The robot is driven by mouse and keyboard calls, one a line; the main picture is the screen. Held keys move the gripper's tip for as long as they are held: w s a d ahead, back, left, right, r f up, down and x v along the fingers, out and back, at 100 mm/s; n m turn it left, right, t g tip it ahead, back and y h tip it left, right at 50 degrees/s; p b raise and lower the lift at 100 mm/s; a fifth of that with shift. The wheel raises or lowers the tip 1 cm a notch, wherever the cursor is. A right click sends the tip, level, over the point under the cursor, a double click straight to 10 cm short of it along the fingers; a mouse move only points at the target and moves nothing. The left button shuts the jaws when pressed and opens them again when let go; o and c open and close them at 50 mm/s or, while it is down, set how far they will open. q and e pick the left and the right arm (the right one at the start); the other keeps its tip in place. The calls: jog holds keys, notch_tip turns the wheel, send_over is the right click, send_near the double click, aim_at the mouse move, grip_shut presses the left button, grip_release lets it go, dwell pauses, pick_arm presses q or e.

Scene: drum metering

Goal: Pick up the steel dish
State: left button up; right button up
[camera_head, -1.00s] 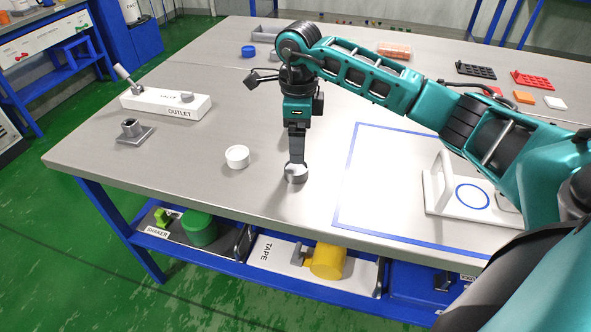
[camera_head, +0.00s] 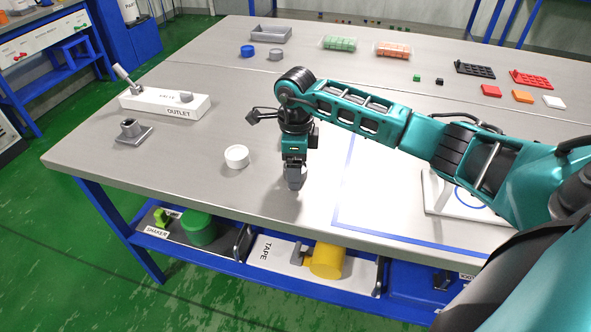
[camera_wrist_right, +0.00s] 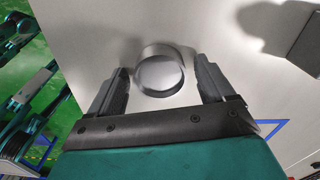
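The steel dish (camera_wrist_right: 160,76) is a small round grey metal cup. In the right wrist view it sits on the table between the two fingers of my right gripper (camera_wrist_right: 158,84), with a gap on each side. My right gripper is open. In the head view my right gripper (camera_head: 295,182) points down near the front edge of the table and hides the dish. My left gripper is not in view.
A white round dish (camera_head: 236,156) stands just left of the gripper. The outlet block (camera_head: 165,103) and a grey metal fixture (camera_head: 131,130) are further left. A blue taped outline (camera_head: 340,190) lies to the right. Trays and small blocks are at the back.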

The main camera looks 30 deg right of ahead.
jog(key=c, duration=1)
jog(key=shift+r, duration=0.1)
